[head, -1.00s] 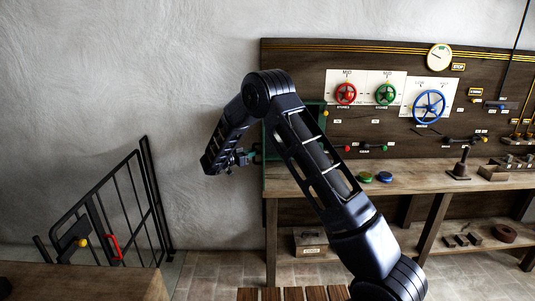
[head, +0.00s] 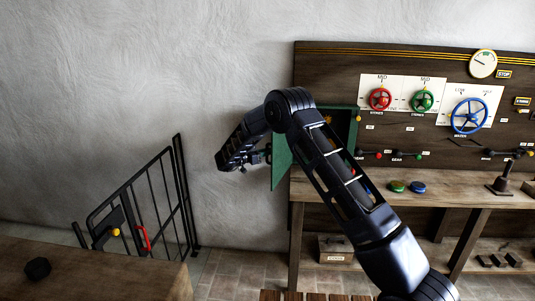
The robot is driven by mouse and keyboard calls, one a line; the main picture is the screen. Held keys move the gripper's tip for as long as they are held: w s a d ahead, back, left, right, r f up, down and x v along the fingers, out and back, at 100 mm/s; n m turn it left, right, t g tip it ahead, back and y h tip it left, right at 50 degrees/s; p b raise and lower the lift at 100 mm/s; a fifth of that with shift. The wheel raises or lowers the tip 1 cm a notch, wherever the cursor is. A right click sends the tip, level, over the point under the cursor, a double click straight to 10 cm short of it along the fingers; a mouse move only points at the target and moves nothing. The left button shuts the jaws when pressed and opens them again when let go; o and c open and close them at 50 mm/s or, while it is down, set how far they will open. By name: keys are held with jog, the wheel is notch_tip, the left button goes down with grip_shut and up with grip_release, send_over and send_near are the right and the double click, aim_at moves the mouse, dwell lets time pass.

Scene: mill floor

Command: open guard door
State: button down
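A black barred gate (head: 161,195) with a red handle (head: 144,238) and a yellow knob (head: 115,232) stands at the lower left. I cannot tell whether it is latched. A green cabinet (head: 344,121) on the back panel has its green door (head: 281,163) swung out toward me; my arm hides part of both. Which of the two is the guard door is not labelled. My gripper (head: 262,155) is beside the green door's outer edge, well right of and above the red handle. Its fingers are small and dark; whether they touch the door or are open is unclear.
A wooden workbench (head: 455,190) runs along the right, with red (head: 380,99), green (head: 422,101) and blue (head: 469,116) wheels on the panel above. A wooden table (head: 90,272) with a dark knob-like object (head: 37,268) fills the lower left, before the gate.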

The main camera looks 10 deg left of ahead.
jog(key=c, duration=1.5)
grip_release()
jog(key=shift+w+d, duration=0.1)
jog(key=shift+c, duration=0.2)
jog(key=v, duration=1.1)
